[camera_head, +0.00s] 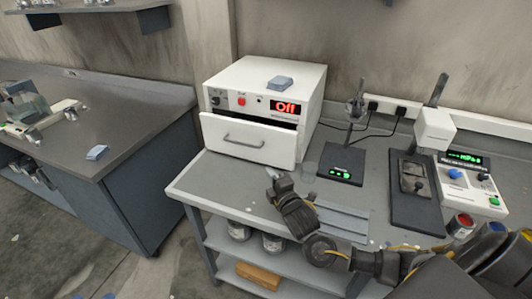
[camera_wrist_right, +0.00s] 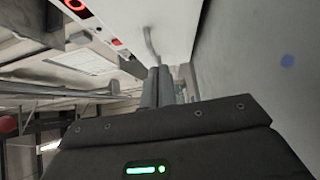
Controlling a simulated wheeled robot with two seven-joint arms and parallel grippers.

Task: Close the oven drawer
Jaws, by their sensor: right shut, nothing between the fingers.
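The white oven (camera_head: 270,93) stands on the grey bench, with a red "Off" display on its front. Its drawer (camera_head: 247,140) is partly open, standing out from the body with a dark gap above the front panel. The grey bar handle (camera_head: 243,142) is on that panel. My right gripper (camera_head: 270,173) is shut and empty, just in front of the drawer's lower right part. In the right wrist view the fingers (camera_wrist_right: 157,85) point toward the white drawer front (camera_wrist_right: 170,25) and the handle (camera_wrist_right: 151,42); I cannot tell whether they touch. My left gripper is not in view.
A grey-blue folded item (camera_head: 280,82) lies on the oven. Metal rails (camera_head: 340,219) lie near the front edge. A second bench (camera_head: 100,125) is at left.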

